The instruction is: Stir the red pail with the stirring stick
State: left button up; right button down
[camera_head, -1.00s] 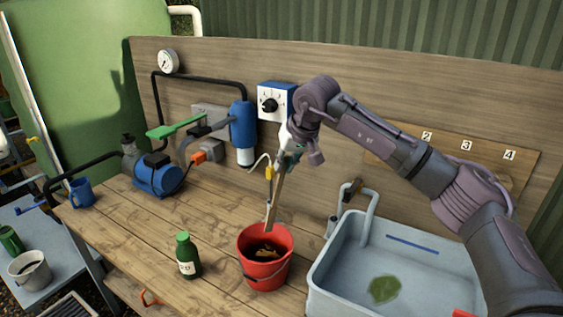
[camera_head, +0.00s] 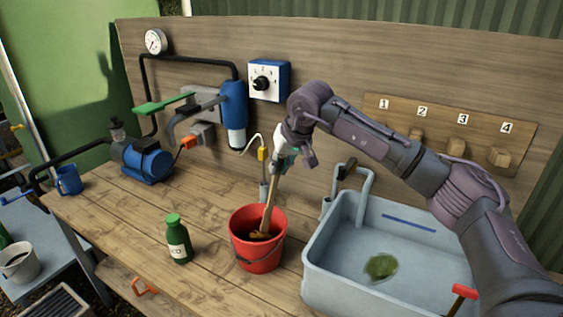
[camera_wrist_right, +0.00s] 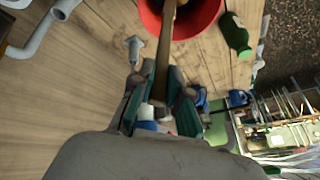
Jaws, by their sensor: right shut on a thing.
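The red pail (camera_head: 258,256) stands on the wooden workbench, left of the grey basin, with something dark brown inside. My right gripper (camera_head: 283,161) is above and a little behind the pail, shut on the upper part of the wooden stirring stick (camera_head: 268,212). The stick slants down and its lower end is inside the pail. Whether the tip touches the bottom is hidden. In the right wrist view the stick (camera_wrist_right: 165,57) runs from between my fingers (camera_wrist_right: 163,85) into the pail (camera_wrist_right: 150,17). My left gripper is not in view.
A green bottle (camera_head: 177,243) stands left of the pail. The basin (camera_head: 318,270) stands close on the right, with a green patch (camera_head: 380,266) inside and a tap (camera_head: 366,184) behind. A blue pump (camera_head: 147,163) and blue mug (camera_head: 69,180) are farther left.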

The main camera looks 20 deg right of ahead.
aim_at(272, 196)
jog(key=shift+w+a+f+b, duration=0.15)
jog(key=shift+a+f+b, duration=0.15)
jog(key=shift+f+b, duration=1.05)
jog(key=shift+w+a+f+b, duration=0.1)
jog(key=shift+a+f+b, duration=0.4)
jog(key=shift+f, duration=1.5)
jog(key=shift+w+a+f+b, duration=0.15)
jog(key=shift+f+b, duration=0.95)
jog(key=shift+f, duration=0.55)
